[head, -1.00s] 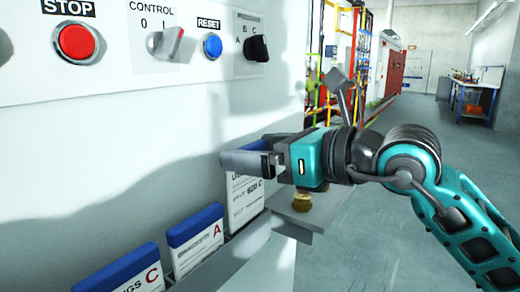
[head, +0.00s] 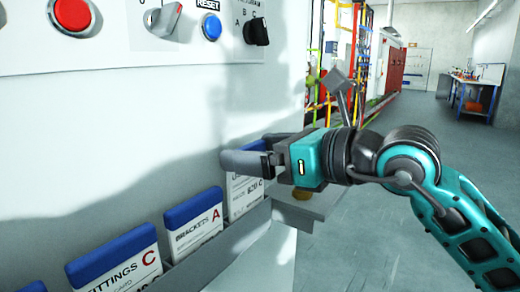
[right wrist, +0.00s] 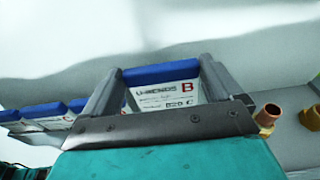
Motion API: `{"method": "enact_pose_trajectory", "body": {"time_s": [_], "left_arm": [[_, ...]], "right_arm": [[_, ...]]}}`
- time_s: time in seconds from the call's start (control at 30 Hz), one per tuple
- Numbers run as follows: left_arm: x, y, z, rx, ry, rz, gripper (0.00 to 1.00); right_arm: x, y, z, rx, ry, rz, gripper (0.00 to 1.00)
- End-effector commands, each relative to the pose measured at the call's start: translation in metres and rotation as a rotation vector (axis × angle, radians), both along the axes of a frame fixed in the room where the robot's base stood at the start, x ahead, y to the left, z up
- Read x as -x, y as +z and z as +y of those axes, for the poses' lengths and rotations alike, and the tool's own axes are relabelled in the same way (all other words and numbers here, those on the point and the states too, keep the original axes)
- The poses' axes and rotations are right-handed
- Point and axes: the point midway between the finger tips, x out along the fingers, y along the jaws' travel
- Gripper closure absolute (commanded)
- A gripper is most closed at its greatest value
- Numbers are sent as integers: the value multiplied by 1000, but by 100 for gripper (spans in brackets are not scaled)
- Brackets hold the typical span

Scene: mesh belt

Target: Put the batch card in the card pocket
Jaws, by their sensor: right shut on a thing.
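The batch card (head: 240,195) is white with a blue top edge. It reads "U-BENDS B" in the right wrist view (right wrist: 165,97). My right gripper (head: 252,152) is shut on its blue top, with one finger at each side in the right wrist view (right wrist: 165,72). The card is upright at the right end of the row of cards. Its lower edge is hidden behind the grey front lip of the card pocket (head: 228,250), so I cannot tell whether it touches the bottom. My left gripper is not in view.
A "BRACKETS A" card (head: 194,228) and a "FITTINGS C" card (head: 120,268) stand to the left along the same lip. Above are a red button (head: 72,14), a blue reset button (head: 211,27) and black selector knob (head: 257,32). Open floor (head: 380,240) lies to the right.

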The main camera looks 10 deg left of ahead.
Motion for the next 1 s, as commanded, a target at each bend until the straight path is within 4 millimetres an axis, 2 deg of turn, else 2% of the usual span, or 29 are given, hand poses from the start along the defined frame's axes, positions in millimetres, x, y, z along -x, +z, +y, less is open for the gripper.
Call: {"method": "enact_pose_trajectory", "body": {"time_s": [0.7,1.0], "left_arm": [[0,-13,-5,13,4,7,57],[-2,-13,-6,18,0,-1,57]], "right_arm": [[0,-19,0,-1,0,0,53],[0,-26,0,-1,0,-1,53]]}}
